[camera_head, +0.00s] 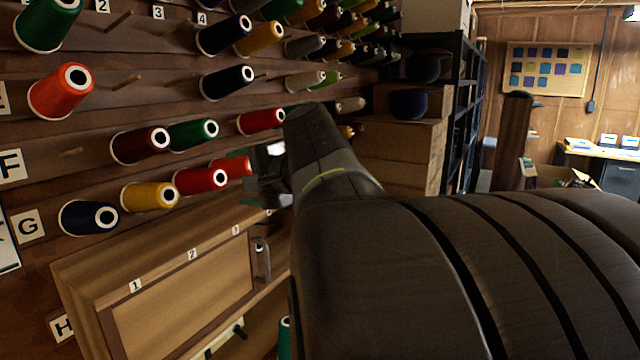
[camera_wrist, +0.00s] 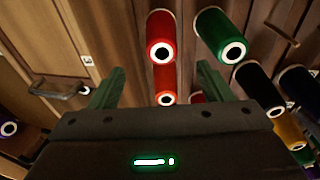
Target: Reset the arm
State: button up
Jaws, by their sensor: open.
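My arm (camera_head: 335,160) reaches forward from the lower right toward the thread wall in the head view. My gripper (camera_wrist: 160,82) is open in the wrist view, with its two green fingers apart. In the head view my gripper (camera_head: 268,178) is small and partly hidden behind my arm. Red spools (camera_wrist: 160,50) show between and beyond the fingers in the wrist view, and nothing appears gripped. I cannot tell how far the fingertips are from the spools.
The wall holds rows of spools on pegs, including a green spool (camera_head: 193,134) and a yellow spool (camera_head: 150,196). A wooden cabinet (camera_head: 180,300) with a handle (camera_head: 261,262) juts out below. Cardboard boxes (camera_head: 405,150) and a dark shelf (camera_head: 468,110) stand beyond my arm.

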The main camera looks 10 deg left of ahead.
aim_at(206, 180)
jog(key=shift+w+a, duration=0.1)
jog(key=shift+a, duration=0.05)
jog(key=p+x, duration=0.2)
jog(key=x, duration=1.1)
jog(key=shift+w+a, duration=0.15)
jog(key=shift+a, duration=0.15)
jog(key=shift+d+f, duration=0.1)
